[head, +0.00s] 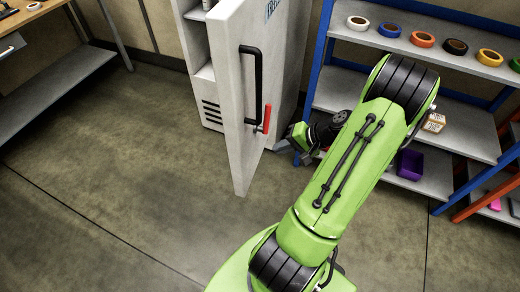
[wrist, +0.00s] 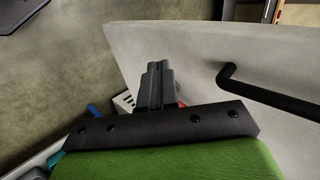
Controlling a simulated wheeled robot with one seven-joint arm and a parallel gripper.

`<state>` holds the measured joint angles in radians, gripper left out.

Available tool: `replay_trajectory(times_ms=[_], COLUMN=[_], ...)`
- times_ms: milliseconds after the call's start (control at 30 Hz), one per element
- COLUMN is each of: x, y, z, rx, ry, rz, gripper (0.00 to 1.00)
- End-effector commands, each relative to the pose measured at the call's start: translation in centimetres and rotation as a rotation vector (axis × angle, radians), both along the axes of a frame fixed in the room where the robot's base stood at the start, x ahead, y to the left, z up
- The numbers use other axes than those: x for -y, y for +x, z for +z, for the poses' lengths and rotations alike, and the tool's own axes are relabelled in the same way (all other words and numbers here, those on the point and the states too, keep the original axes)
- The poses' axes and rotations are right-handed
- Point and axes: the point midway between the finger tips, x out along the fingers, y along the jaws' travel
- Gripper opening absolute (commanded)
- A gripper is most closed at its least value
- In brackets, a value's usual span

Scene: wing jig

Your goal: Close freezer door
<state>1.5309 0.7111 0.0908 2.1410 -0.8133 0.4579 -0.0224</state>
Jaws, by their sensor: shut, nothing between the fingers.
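The white freezer door (head: 240,85) stands open, swung out from the freezer body (head: 207,92). Its outer face carries a long black handle (head: 252,85) and a red lever (head: 267,118) low down. My gripper (head: 284,145) is right of the door, on the handle side, low near the red lever; its fingers are small and partly hidden in the head view. In the wrist view my gripper (wrist: 157,68) is shut and empty. There the door (wrist: 225,60) fills the right side, with the handle (wrist: 270,93) at right. I cannot tell whether the fingers touch the door.
A blue-framed shelf (head: 400,50) with several tape rolls stands right of the freezer, close behind my arm. A purple bin (head: 410,164) sits on its lower shelf. A workbench (head: 50,90) is at far left. The floor (head: 120,180) left of the door is clear.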

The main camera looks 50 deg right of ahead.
Motion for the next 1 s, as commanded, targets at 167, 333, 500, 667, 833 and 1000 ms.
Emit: replay_trajectory(times_ms=[167, 333, 500, 667, 833, 1000], x=[-1.5, -2.7, -3.9, -4.4, -4.5, -4.5], y=[2.6, 5.1, 7.7, 8.8, 8.9, 9.0], z=[-3.1, -5.6, -5.7, -5.6, -5.6, -5.6], rx=[-0.002, -0.003, -0.002, -0.003, -0.003, -0.004], ry=[0.005, 0.003, 0.0, 0.0, 0.0, 0.001], rz=[0.006, 0.006, 0.006, 0.003, 0.003, 0.002], gripper=[0.0, 0.0, 0.0, 0.0, 0.0, 0.0])
